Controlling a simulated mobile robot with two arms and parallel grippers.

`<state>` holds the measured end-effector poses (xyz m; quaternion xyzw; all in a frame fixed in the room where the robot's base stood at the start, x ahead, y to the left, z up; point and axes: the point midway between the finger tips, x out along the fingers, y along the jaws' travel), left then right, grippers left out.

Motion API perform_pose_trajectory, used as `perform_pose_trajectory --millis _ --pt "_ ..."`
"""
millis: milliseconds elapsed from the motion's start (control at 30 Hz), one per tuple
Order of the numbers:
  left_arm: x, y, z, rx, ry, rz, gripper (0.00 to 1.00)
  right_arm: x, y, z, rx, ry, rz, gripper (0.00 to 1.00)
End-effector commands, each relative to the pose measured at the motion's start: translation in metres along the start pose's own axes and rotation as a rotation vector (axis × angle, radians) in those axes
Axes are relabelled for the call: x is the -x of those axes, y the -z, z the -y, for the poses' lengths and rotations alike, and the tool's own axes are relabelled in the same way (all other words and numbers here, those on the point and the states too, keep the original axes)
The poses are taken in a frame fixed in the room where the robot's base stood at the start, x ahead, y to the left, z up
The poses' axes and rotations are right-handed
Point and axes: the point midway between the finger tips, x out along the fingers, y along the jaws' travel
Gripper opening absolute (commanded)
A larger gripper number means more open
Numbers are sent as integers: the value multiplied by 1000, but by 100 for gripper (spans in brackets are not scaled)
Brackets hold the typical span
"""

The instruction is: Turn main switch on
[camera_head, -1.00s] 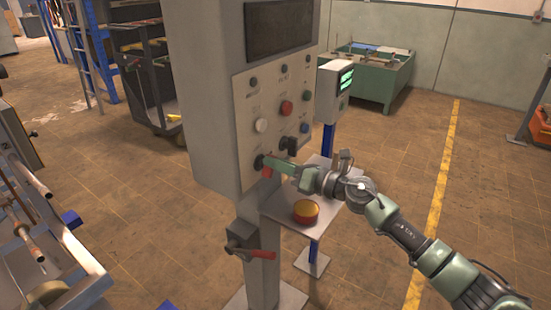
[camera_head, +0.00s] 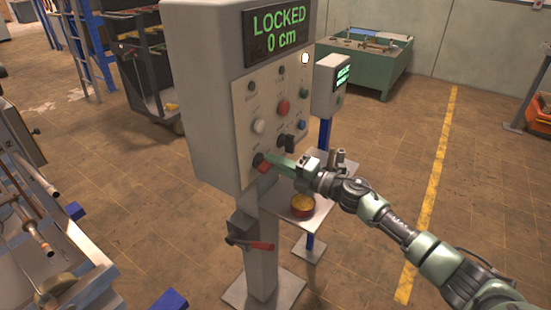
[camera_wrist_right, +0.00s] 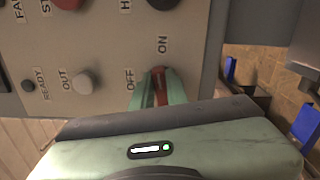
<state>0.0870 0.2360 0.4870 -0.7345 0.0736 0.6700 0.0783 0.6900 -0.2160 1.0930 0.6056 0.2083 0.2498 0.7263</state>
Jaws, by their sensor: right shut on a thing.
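The main switch (camera_head: 263,167) is a red handle on a dark round base, low on the front panel of the grey control cabinet. In the right wrist view the red handle (camera_wrist_right: 158,88) stands between the OFF and ON labels. My right gripper (camera_head: 270,163) has its green fingers around this handle and is shut on it; the fingers (camera_wrist_right: 158,92) hide part of it in the wrist view. The cabinet's display (camera_head: 279,32) is lit green and reads "LOCKED 0 cm". My left gripper is not in view.
The panel carries a red button (camera_head: 284,107), a white button (camera_head: 258,126) and a black knob (camera_head: 286,143) close to my gripper. A small shelf (camera_head: 318,212) with a red-and-yellow round button (camera_head: 302,204) lies below my arm. A red lever (camera_head: 258,246) sits on the post.

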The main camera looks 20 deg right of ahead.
Motion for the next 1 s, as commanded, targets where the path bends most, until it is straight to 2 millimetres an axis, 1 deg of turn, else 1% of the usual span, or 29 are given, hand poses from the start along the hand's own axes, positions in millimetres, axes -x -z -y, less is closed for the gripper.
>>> perform_pose_trajectory --millis 33,200,400,933,967,1000 --pt "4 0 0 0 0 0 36 0 -1 -1 -32 1 1 0" --pt "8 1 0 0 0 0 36 0 -1 1 -118 1 2 0" --pt "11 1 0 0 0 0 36 0 0 2 -176 0 2 0" --pt "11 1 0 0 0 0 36 0 0 3 -199 0 1 0" --pt "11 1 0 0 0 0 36 0 0 3 -199 0 1 20" --pt "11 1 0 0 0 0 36 0 0 3 -199 0 1 31"
